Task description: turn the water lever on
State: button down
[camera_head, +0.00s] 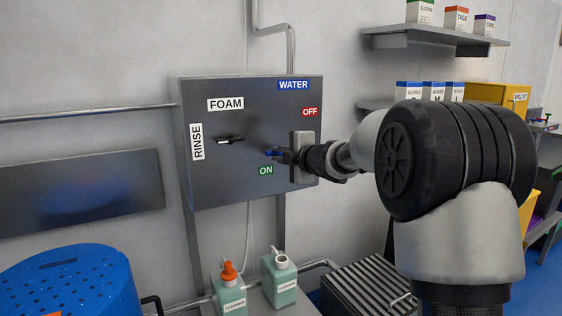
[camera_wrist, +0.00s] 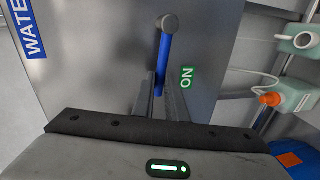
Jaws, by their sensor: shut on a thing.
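The blue water lever (camera_wrist: 166,58) has a round grey end piece at the top of the wrist view. My gripper (camera_wrist: 159,82) is shut on the lever's lower part in that view, one finger on each side. The green ON label (camera_wrist: 187,78) is just right of the fingers. In the head view the lever (camera_head: 273,153) shows as a small blue piece at my gripper (camera_head: 283,156), partly hidden by it. The ON label (camera_head: 266,170) is just below it there, and the red OFF label (camera_head: 309,112) is above and to the right.
The grey control box (camera_head: 225,180) also carries a black lever (camera_head: 230,140) between the FOAM and RINSE labels. Two green bottles (camera_head: 230,296) stand below the box. Shelves with boxes (camera_head: 420,42) are at upper right.

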jog(key=shift+f+n+b, duration=0.4)
jog(key=shift+f+b, duration=0.1)
jog(key=c, duration=1.8)
grip_release()
jog(key=shift+o, duration=0.2)
jog(key=p+v, duration=0.2)
jog(key=v, duration=1.5)
jog(key=shift+s, duration=0.2)
jog(key=shift+r, duration=0.2)
